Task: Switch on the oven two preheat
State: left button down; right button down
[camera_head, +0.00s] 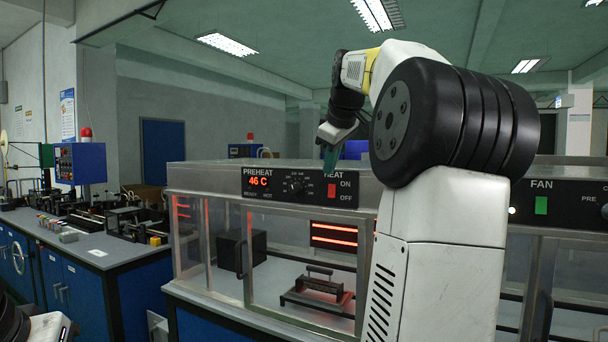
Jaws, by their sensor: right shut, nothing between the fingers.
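An oven front panel (300,184) carries a PREHEAT display (258,182) reading 46 C, a round knob (296,187) and a red HEAT switch (332,190) marked ON and OFF. My right gripper (330,158) is shut and empty, just above the panel's top edge near the red switch; whether it touches anything is unclear. A second panel (560,204) at the right has a green FAN switch (541,205) and a label starting "PRE", cut off by the frame. My right arm hides the stretch between the panels. My left gripper is out of view.
Behind the first oven's glass, heater bars (334,235) glow orange-red above a dark handled fixture (318,290). A door handle (240,260) sticks out at the left. A blue workbench (95,255) with machines stands at the far left.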

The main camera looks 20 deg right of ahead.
jog(key=v, duration=0.6)
jog(key=shift+d+r, duration=0.4)
jog(key=shift+r, duration=0.25)
jog(key=shift+w, duration=0.1)
